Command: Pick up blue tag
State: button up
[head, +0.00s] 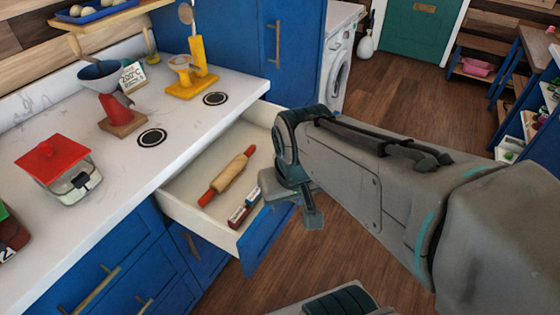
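I cannot make out a blue tag for certain in the head view. The open drawer (187,210) holds a rolling pin (232,174) with red handles. Near its front lie two small items side by side: a red one with a white label (238,216) and a pale one with a dark end (252,196). My gripper (300,205) points down beside the drawer's right front part and overlaps it in the picture. One finger shows; the rest is hidden by my wrist, so its opening and anything in it are unclear.
The white counter (190,112) carries a red-lidded jar (62,172), a blue funnel on a red stand (110,90) and a yellow stand (197,65). A blue tall cabinet (275,45) stands behind. The wooden floor (400,100) is clear beyond my arm.

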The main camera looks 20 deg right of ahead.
aim_at(253, 196)
jog(key=u, duration=0.8)
jog(key=k, duration=1.25)
jog(key=z, duration=0.3)
jog(key=i, duration=0.85)
jog(key=z, duration=0.15)
